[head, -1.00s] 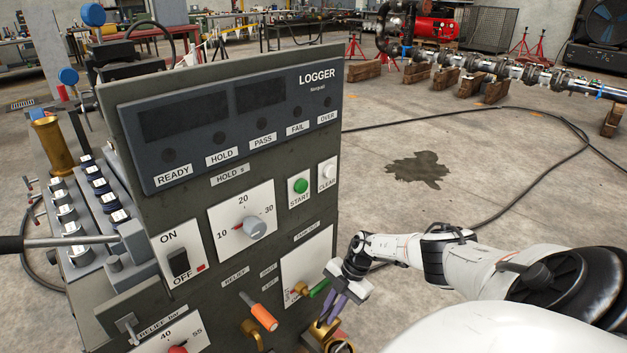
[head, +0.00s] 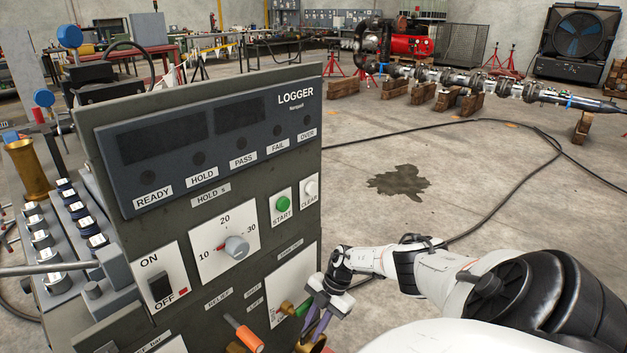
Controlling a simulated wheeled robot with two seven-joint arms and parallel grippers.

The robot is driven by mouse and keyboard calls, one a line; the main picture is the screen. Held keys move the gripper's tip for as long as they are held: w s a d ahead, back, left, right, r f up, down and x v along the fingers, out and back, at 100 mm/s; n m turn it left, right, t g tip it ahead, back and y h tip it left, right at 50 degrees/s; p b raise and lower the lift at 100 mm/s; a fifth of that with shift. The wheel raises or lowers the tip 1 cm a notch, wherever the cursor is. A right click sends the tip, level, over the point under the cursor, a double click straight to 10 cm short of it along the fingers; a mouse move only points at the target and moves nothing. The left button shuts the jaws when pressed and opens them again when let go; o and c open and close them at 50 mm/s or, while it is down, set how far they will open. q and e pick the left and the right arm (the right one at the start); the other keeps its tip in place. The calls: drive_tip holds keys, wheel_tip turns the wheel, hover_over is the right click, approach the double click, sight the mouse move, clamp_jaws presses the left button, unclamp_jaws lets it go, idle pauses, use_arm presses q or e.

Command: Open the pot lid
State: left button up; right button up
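My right gripper (head: 316,322) reaches in from the right, low at the front of the grey logger panel (head: 190,235). Its two purple fingers point down toward a brass part (head: 315,345) cut off by the bottom edge. Whether they touch it, or how far apart they are, I cannot tell. No part is clearly recognisable as a pot lid; the brass part may belong to the pot. My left gripper is not in view.
The panel carries a dial (head: 236,246), a green START button (head: 283,204), an on/off switch (head: 160,286) and an orange-handled lever (head: 245,336). A brass cylinder (head: 28,170) stands at left. A black cable (head: 470,124) crosses the otherwise open floor near a dark stain (head: 398,181).

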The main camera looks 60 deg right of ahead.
drive_tip(key=p+v, duration=0.3)
drive_tip(key=v, duration=0.7)
drive_tip(key=shift+r, duration=0.1)
